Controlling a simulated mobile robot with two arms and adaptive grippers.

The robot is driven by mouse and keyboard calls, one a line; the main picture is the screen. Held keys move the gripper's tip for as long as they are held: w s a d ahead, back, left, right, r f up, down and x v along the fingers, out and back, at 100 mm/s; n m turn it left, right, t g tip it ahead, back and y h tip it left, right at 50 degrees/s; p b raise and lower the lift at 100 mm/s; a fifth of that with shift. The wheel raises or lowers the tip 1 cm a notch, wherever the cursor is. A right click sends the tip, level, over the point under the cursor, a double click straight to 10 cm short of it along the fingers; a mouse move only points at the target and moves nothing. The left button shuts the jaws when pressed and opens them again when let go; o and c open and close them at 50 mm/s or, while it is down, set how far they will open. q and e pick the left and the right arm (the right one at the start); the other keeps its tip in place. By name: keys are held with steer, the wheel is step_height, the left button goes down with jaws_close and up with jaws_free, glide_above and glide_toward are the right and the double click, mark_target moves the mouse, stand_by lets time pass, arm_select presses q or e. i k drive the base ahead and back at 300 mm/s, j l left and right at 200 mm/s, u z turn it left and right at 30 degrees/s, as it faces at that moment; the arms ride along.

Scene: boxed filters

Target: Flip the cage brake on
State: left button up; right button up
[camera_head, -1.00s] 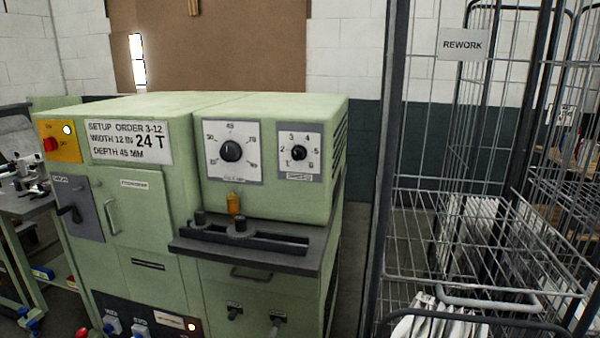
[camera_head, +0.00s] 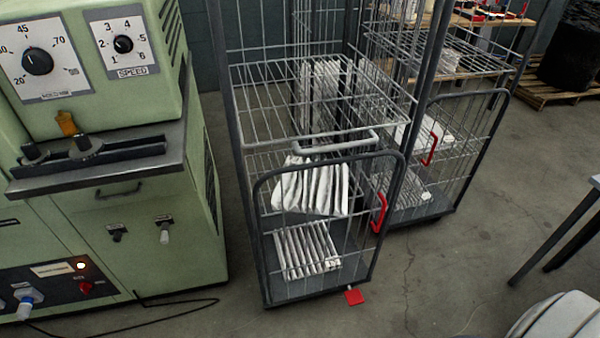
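A grey wire roll cage (camera_head: 264,225) stands in the middle of the head view, with pleated white filters (camera_head: 310,187) on its lower levels. A red pedal (camera_head: 354,296) sticks out at the bottom front right of this cage, close to the floor; its exact tilt is too small to tell. A red handle (camera_head: 379,213) is on the right side of the cage's front gate. A second cage (camera_head: 470,160) stands behind and to the right, with its own red handle (camera_head: 430,150). Neither of my grippers is in view.
A green machine (camera_head: 140,235) with dials and a grey ledge stands at left, and a dark cable (camera_head: 170,305) lies on the floor before it. A table edge (camera_head: 590,205) is at right. A rounded pale shape (camera_head: 565,318) is at bottom right. Floor (camera_head: 450,270) right of the cage is clear.

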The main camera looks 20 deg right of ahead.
mark_target(354, 296)
steer(key=z, duration=0.95)
